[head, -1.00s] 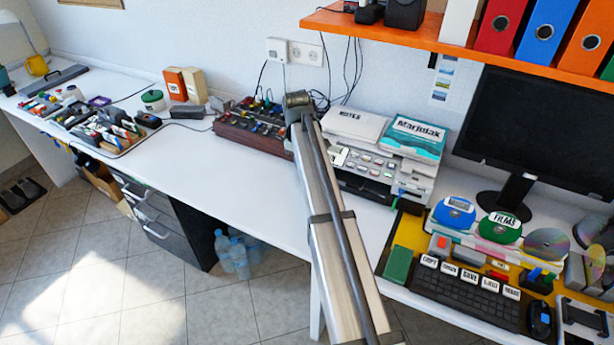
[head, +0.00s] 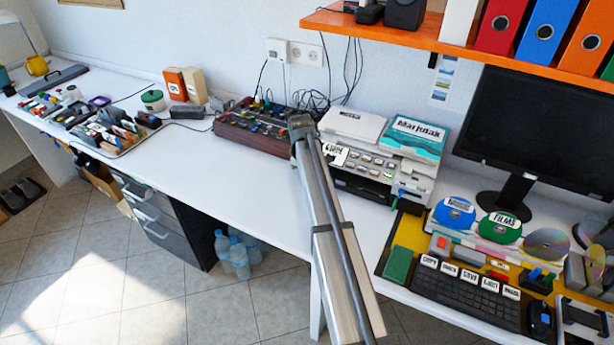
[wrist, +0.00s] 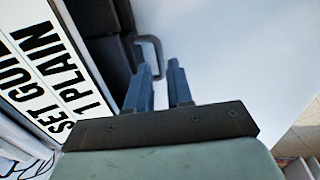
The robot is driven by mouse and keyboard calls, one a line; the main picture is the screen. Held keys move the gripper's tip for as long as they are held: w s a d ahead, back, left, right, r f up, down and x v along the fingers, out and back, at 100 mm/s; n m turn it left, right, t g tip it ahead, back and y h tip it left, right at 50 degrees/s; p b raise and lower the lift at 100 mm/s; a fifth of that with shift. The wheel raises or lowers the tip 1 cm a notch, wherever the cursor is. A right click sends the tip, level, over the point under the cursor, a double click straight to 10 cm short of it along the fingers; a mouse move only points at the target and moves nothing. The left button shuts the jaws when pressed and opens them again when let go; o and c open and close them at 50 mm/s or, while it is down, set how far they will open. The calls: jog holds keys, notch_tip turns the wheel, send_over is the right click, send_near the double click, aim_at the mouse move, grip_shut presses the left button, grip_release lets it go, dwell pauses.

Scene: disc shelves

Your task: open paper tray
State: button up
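The printer (head: 372,160) stands on the white desk, with a dark slot and dark lower front (head: 362,185) that look like the paper tray area. In the wrist view, a dark tray front (wrist: 97,18) carries a grey loop handle (wrist: 150,41). My gripper (wrist: 160,72) has its two blue-grey fingers apart with a narrow gap. The handle's end reaches down to the gap between the fingertips; I cannot tell whether it touches them. In the head view my arm hides the gripper and part of the printer's left side.
A dark red control box (head: 250,128) with knobs stands left of the printer. A keyboard (head: 468,290) and a green block (head: 397,264) lie to the right. A label panel (wrist: 42,65) is close on the left in the wrist view. The desk front (head: 235,185) is clear.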

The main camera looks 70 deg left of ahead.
jog(key=shift+w+a+f, duration=0.15)
jog(key=shift+f, duration=1)
grip_shut()
dwell(0.7)
